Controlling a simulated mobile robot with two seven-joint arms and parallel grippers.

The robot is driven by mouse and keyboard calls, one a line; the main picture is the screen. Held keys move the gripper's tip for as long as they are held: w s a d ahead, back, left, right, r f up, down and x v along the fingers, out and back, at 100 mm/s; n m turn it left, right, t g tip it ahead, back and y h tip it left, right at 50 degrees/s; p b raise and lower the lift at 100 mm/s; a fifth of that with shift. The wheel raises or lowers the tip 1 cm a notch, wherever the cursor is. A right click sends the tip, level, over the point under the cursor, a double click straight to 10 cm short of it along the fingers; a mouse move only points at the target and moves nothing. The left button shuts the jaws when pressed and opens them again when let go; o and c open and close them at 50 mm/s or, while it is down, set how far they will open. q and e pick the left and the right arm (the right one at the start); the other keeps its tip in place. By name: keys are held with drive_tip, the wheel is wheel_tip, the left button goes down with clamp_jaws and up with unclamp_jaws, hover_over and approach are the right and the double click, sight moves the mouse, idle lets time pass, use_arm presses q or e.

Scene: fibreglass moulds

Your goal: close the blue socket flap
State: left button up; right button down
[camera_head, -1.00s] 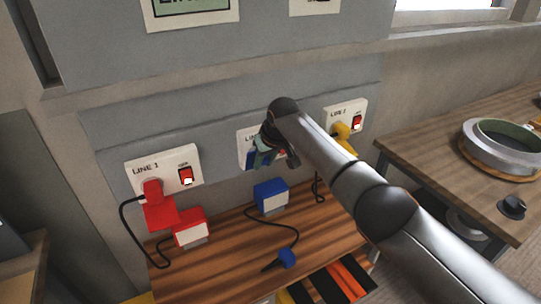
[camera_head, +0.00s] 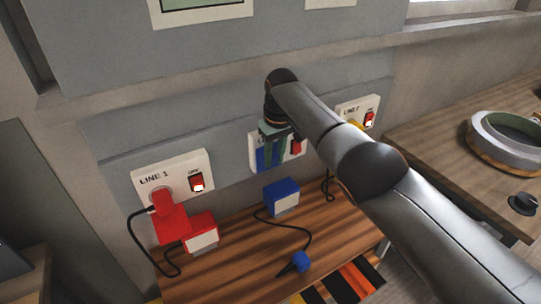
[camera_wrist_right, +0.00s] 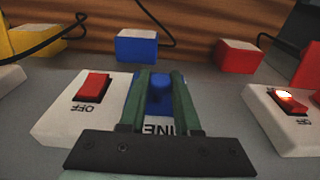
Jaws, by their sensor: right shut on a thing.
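The blue socket flap (camera_head: 262,158) is on the white middle socket plate (camera_head: 253,140) on the grey wall panel. In the right wrist view the blue flap (camera_wrist_right: 159,95) lies between the two green fingers. My right gripper (camera_head: 272,152) reaches down in front of the plate, and its fingers (camera_wrist_right: 159,88) are shut on the flap. The gripper hides part of the plate and flap, so I cannot tell the flap's exact angle. A red switch marked OFF (camera_wrist_right: 92,87) sits beside it on the same plate. My left gripper is not in view.
The LINE 1 plate (camera_head: 157,175) holds a red plug (camera_head: 168,215) at left. Another switch plate (camera_head: 360,108) is at right. A blue box (camera_head: 283,194) and a corded blue plug (camera_head: 301,262) lie on the wooden bench (camera_head: 235,275) below. A round mould (camera_head: 480,140) stands on the right table.

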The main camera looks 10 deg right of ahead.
drive_tip(key=shift+s+f, duration=0.1)
drive_tip(key=shift+f, duration=0.05)
drive_tip(key=c, duration=0.6)
unclamp_jaws()
drive_tip(key=shift+c, duration=0.2)
wheel_tip(320, 180, up, 13)
drive_tip(key=s, duration=0.1)
drive_tip(key=shift+d+f, duration=0.2)
drive_tip(key=shift+s+f, duration=0.1)
drive_tip(key=shift+s, duration=0.05)
